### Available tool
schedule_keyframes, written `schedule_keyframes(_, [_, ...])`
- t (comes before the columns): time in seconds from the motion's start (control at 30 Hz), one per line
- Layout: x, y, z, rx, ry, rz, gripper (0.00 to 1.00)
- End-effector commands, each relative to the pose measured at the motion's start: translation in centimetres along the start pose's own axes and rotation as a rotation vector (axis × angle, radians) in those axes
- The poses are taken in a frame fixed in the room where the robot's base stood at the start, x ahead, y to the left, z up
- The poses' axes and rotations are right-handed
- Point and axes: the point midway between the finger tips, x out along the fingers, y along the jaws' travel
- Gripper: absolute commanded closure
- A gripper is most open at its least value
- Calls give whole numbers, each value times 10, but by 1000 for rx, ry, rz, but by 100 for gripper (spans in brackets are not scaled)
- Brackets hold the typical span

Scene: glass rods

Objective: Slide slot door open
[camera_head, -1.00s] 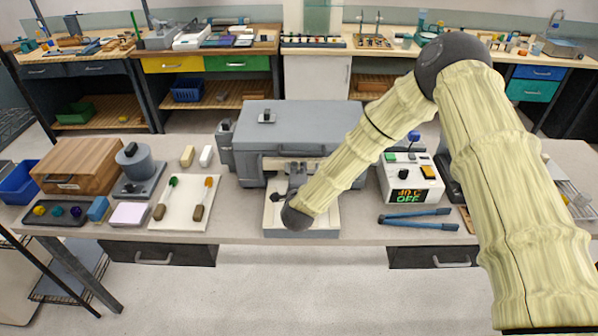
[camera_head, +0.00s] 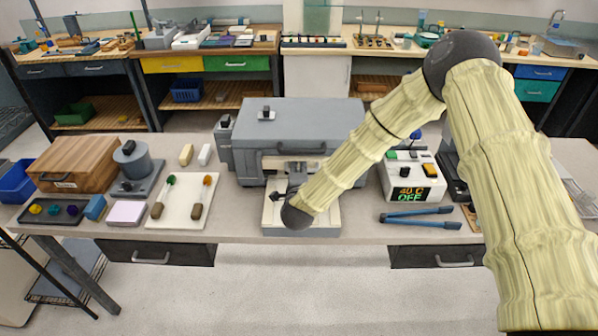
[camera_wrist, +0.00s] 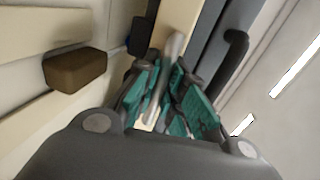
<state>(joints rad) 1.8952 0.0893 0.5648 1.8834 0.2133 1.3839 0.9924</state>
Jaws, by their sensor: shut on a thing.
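A grey machine (camera_head: 338,117) with a front slot opening stands mid-bench, with a pale tray-like base (camera_head: 327,219) in front. My gripper (camera_wrist: 163,88) is at the machine's front. In the head view my own arm and wrist hide most of it. In the wrist view its teal-padded fingers are closed around a thin, pale metal bar-like handle (camera_wrist: 174,46). The handle runs up between the fingers beside a cream strip. The slot door itself is not clearly visible, and I cannot tell how far open it is.
A brown block (camera_wrist: 75,69) shows left of my fingers in the wrist view, and a dark curved handle to the right. A 40 C OFF heater box (camera_head: 411,178) and blue-handled tool (camera_head: 420,216) lie right; a white board (camera_head: 183,216) lies left.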

Motion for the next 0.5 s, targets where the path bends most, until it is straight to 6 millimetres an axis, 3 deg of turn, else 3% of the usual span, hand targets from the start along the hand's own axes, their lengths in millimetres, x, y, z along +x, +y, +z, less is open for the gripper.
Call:
schedule_keyframes(0.03, [0,-1,0,0,-1,-1,87])
schedule_keyframes(0.17, [0,-1,0,0,0,-1,66])
schedule_keyframes(0.5, [-2,0,0,0,0,-1,66])
